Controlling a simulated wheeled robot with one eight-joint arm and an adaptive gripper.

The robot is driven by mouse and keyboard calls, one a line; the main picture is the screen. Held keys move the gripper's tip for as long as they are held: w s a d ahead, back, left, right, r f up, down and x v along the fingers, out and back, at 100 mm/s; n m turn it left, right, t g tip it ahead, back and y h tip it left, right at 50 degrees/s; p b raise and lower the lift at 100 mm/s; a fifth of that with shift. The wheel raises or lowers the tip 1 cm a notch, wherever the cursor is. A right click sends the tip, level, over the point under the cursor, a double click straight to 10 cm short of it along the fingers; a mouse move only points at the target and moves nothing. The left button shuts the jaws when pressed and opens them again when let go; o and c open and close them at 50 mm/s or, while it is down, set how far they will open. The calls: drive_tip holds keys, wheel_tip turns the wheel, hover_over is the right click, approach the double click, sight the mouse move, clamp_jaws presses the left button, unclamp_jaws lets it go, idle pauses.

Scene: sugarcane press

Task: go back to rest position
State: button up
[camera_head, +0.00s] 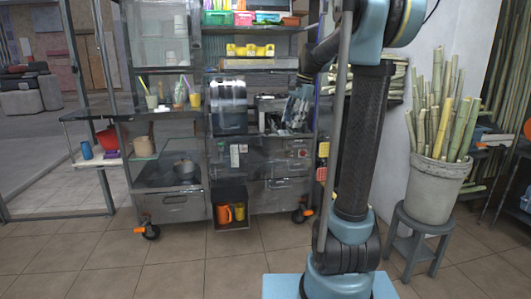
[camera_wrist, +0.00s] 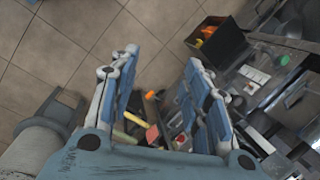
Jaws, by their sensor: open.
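My gripper (camera_wrist: 161,58) shows in the wrist view with its two blue-grey padded fingers spread apart. Nothing is held between them. Tiled floor and, nearer the palm, several coloured items (camera_wrist: 150,132) on a dark surface show past the fingers. In the head view my arm rises at the centre right and its upper part bends left in front of the press cart (camera_head: 265,175).
A grey bucket of cane (camera_head: 437,185) stands on a stool (camera_head: 415,242) at the right. A side shelf (camera_head: 88,160) holds cups at the left. The front floor is clear.

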drive_tip(key=s+d+f+n+h, duration=0.1)
drive_tip(key=s+d+f+n, duration=0.1)
drive_tip(key=s+f, duration=0.6)
drive_tip(key=s+d+f+n+t+h, duration=0.1)
drive_tip(key=s+d+f+n, duration=0.2)
drive_tip(key=s+f, duration=0.4)
drive_tip(key=s+d+f+n, duration=0.2)
drive_tip(key=s+f+n, duration=0.3)
drive_tip(key=s, duration=1.5)
wheel_tip(320, 180, down, 4)
drive_tip(key=shift+s+d+r+t+h, duration=0.2)
drive_tip(key=shift+d+t+h, duration=0.1)
drive_tip(key=shift+h, duration=0.1)
drive_tip(key=shift+w+f, duration=0.25)
drive_tip(key=shift+w, duration=0.25)
